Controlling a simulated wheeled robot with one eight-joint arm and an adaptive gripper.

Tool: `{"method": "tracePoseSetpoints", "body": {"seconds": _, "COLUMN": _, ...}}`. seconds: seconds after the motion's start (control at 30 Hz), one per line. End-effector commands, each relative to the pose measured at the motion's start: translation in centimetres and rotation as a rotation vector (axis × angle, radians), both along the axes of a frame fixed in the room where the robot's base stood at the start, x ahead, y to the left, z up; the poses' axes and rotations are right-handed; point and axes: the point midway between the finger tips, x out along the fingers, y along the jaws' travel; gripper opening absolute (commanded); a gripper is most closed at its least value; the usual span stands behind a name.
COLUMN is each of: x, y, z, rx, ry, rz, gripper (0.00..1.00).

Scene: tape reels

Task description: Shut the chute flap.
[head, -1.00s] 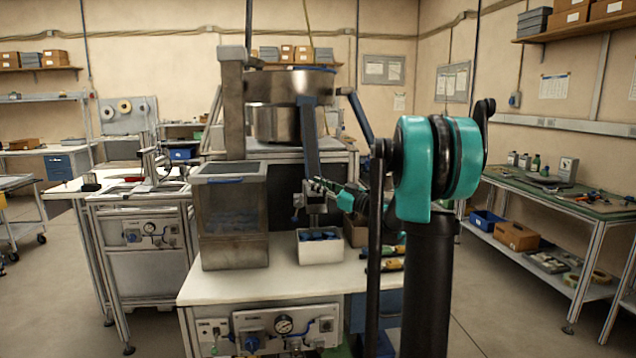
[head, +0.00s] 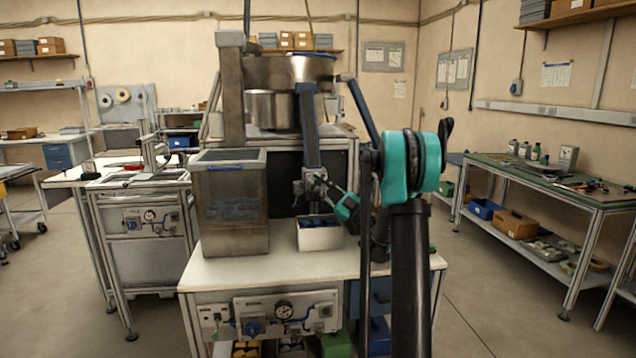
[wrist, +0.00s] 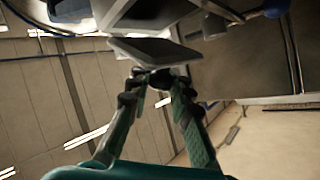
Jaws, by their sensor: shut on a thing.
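The chute (head: 310,135) slopes down from the steel bowl, with blue side rails. In the wrist view its grey underside (wrist: 150,12) is at the top. The flap, a grey plate (wrist: 152,50), sits at its lower end, with a dark gap between much of the plate and the chute. My gripper (head: 322,184) is at the chute's lower end; in the wrist view its fingertips (wrist: 160,78) meet just below the plate. They are shut on a small dark part at the flap's edge, mostly hidden by the fingers. The exact flap angle is hard to tell in the head view.
A white bin (head: 320,238) with blue parts stands directly under the chute end. A clear-sided hopper (head: 231,205) stands to its left on the white table (head: 255,270). The steel bowl (head: 280,72) is above. A workbench (head: 560,185) stands at the right.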

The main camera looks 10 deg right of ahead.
Motion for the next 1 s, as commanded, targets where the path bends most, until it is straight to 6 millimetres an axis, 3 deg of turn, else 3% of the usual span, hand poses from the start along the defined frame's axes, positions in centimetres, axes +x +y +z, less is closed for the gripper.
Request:
{"method": "tracePoseSetpoints", "body": {"seconds": 0.43, "x": -0.05, "y": -0.01, "z": -0.11, "rx": -0.002, "ry": -0.010, "rz": 0.000, "gripper": 0.00}}
{"method": "tracePoseSetpoints", "body": {"seconds": 0.47, "x": -0.05, "y": -0.01, "z": -0.11, "rx": -0.002, "ry": -0.010, "rz": 0.000, "gripper": 0.22}}
{"method": "tracePoseSetpoints", "body": {"seconds": 0.63, "x": -0.02, "y": -0.01, "z": -0.09, "rx": -0.001, "ry": -0.009, "rz": 0.000, "gripper": 0.43}}
{"method": "tracePoseSetpoints", "body": {"seconds": 1.0, "x": -0.15, "y": -0.31, "z": -0.32, "rx": 0.000, "ry": -0.009, "rz": -0.001, "gripper": 0.43}}
